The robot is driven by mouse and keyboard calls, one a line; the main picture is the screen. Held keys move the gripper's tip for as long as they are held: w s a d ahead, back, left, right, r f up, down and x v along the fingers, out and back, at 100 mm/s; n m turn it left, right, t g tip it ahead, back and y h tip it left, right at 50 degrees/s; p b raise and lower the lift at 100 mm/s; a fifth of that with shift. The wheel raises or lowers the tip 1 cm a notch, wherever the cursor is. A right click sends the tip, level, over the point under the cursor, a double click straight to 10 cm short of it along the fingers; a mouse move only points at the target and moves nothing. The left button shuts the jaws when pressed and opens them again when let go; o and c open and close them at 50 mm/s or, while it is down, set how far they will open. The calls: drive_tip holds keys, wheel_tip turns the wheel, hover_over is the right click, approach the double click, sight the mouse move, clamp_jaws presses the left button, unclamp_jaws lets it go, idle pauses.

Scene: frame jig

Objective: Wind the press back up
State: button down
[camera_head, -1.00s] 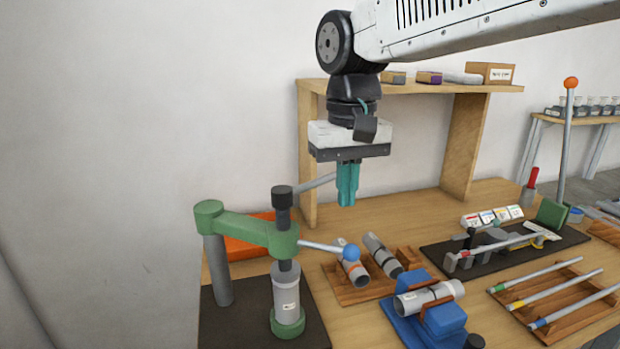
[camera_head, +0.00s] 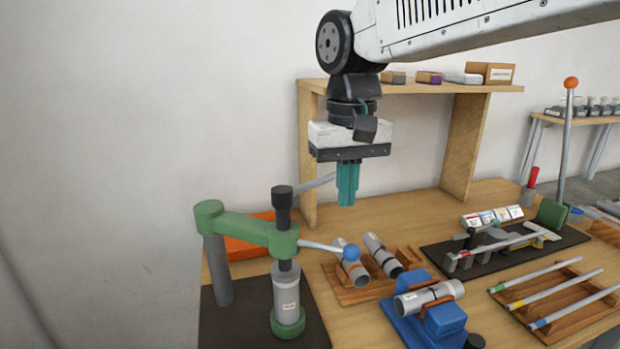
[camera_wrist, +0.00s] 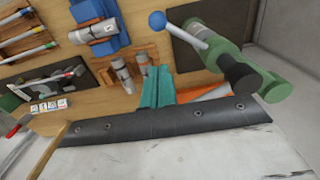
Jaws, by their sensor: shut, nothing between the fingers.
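The press is a green arm (camera_head: 245,227) on a grey post, with a black-topped screw (camera_head: 282,205) through its end. A bar handle with a blue ball (camera_head: 351,253) points right from the screw, and another grey bar points back right. A grey labelled cylinder (camera_head: 287,295) stands upright in a green ring under the screw, and the screw's lower end appears to meet its top. My gripper (camera_head: 347,203) is shut and empty, pointing down above and right of the press, apart from the handle. In the wrist view, the blue ball (camera_wrist: 157,20) lies above the teal fingers (camera_wrist: 157,78).
A blue cradle (camera_head: 445,318) holds a grey tube at the front. A wooden rack (camera_head: 345,292) with two grey tubes stands right of the press. A wooden shelf (camera_head: 465,145) rises behind my gripper. An orange tray (camera_head: 240,240) lies behind the press.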

drive_tip(key=shift+w+a, duration=0.25)
drive_tip(key=shift+w, duration=0.8)
drive_tip(key=shift+w+a, duration=0.2)
drive_tip(key=shift+w, duration=0.8)
drive_tip(key=shift+w+a, duration=0.65)
drive_tip(key=shift+w, duration=0.2)
drive_tip(key=shift+w+a, duration=0.65)
drive_tip(key=shift+w, duration=0.15)
drive_tip(key=a, duration=0.1)
drive_tip(key=w+a, duration=0.2)
drive_tip(key=shift+a, duration=0.35)
